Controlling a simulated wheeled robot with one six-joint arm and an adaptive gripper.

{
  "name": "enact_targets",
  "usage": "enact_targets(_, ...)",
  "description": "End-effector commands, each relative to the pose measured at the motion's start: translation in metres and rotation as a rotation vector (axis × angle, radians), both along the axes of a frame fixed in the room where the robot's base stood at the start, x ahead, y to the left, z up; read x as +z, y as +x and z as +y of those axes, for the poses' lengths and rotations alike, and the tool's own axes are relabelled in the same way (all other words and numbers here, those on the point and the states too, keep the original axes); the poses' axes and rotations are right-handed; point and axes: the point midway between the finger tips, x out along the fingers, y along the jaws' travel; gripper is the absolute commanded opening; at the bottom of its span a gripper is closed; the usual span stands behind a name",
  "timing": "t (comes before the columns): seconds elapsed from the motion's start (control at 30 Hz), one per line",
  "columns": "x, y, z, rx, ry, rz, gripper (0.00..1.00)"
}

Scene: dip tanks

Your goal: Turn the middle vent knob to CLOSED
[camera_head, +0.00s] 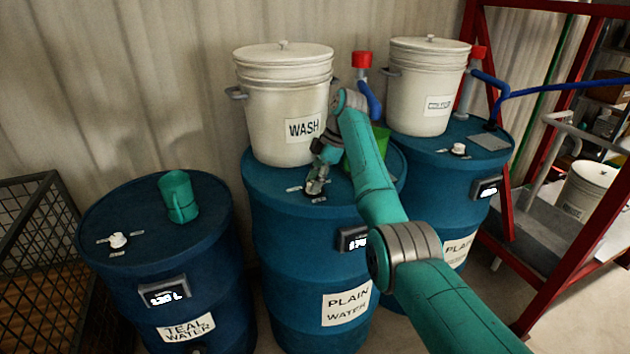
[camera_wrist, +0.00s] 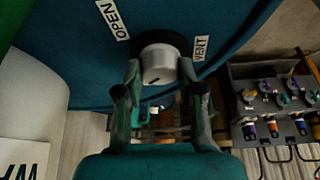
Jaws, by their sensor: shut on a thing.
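The middle vent knob (camera_wrist: 158,62) is a white round knob on top of the blue middle drum (camera_head: 300,268) marked PLAIN WATER. In the wrist view my gripper (camera_wrist: 160,74) has one finger on each side of the knob and is shut on it. An OPEN label (camera_wrist: 113,20) lies to the upper left of the knob and a VENT label (camera_wrist: 200,47) to its right. No CLOSED label can be read, and which way the knob points is unclear. In the head view my gripper (camera_head: 317,182) is low over the drum top and hides the knob.
A white WASH bucket (camera_head: 285,105) stands on the middle drum behind my gripper, with a green item (camera_head: 381,138) partly behind my arm. The left drum (camera_head: 150,260) bears a teal mug (camera_head: 178,196) and its own white knob (camera_head: 118,240). A red frame (camera_head: 545,290) stands at right.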

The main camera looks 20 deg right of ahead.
Motion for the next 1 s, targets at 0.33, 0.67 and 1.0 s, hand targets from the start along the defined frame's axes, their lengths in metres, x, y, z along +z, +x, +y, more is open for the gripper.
enact_targets(0.33,-0.0004,0.0,-0.0002,-0.002,-0.001,0.001,0.61)
enact_targets(0.67,-0.0001,0.0,-0.0001,-0.001,-0.001,0.0,0.64)
enact_targets(1.0,-0.0003,-0.0004,-0.0001,-0.076,-0.001,-0.002,0.64)
